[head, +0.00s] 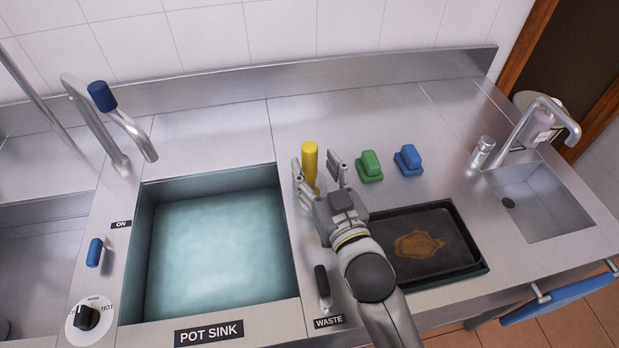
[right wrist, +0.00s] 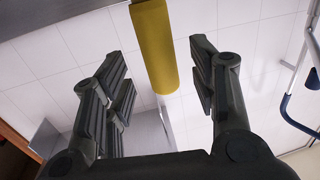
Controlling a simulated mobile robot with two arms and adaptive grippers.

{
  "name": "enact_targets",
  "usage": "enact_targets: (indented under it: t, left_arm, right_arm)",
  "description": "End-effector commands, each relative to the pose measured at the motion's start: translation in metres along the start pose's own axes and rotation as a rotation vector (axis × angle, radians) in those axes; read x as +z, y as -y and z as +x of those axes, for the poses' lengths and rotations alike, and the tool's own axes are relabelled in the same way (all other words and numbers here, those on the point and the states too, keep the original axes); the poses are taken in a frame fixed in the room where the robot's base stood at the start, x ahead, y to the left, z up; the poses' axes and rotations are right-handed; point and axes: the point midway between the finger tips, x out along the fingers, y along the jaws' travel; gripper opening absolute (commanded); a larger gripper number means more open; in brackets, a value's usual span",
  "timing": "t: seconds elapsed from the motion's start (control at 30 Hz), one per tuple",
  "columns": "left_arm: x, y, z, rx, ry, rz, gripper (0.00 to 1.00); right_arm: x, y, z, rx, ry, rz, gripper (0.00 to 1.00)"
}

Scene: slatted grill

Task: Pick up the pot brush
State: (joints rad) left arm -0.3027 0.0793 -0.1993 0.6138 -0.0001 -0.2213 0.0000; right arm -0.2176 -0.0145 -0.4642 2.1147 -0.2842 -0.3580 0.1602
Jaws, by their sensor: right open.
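The pot brush appears to be the upright yellow-handled item (head: 310,158) on the steel counter, just right of the pot sink. Its lower part is hidden behind my right gripper (head: 318,174). That gripper is open, with one finger to each side of the yellow handle in the picture. In the right wrist view the yellow handle (right wrist: 155,48) comes down from the top edge between the open fingers, with a gap on both sides. I cannot tell how deep between the fingertips it stands. My left gripper is not in view.
A green scrubber (head: 369,166) and a blue scrubber (head: 408,160) lie right of the gripper. A dark tray with a brown stain (head: 462,268) is at its lower right. The water-filled pot sink (head: 128,290) is on the left. A small sink (head: 545,205) is far right.

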Motion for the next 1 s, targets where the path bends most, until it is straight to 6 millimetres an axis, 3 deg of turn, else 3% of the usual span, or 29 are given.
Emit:
enact_targets:
  t: [0.23, 0.57, 0.9, 1.0]
  left_arm:
    - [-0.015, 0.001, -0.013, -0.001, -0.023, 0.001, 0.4]
    - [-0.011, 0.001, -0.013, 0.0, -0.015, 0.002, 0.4]
    - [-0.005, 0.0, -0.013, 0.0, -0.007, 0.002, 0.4]
    - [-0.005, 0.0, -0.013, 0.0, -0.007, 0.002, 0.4]
  right_arm:
    - [-0.002, 0.001, 0.03, 0.0, -0.001, -0.001, 0.53]
    - [0.0, 0.001, 0.036, 0.0, -0.001, 0.0, 0.53]
    - [0.0, 0.001, 0.035, 0.0, 0.0, -0.001, 0.11]
    - [-0.001, 0.001, 0.035, 0.0, -0.002, -0.001, 0.03]
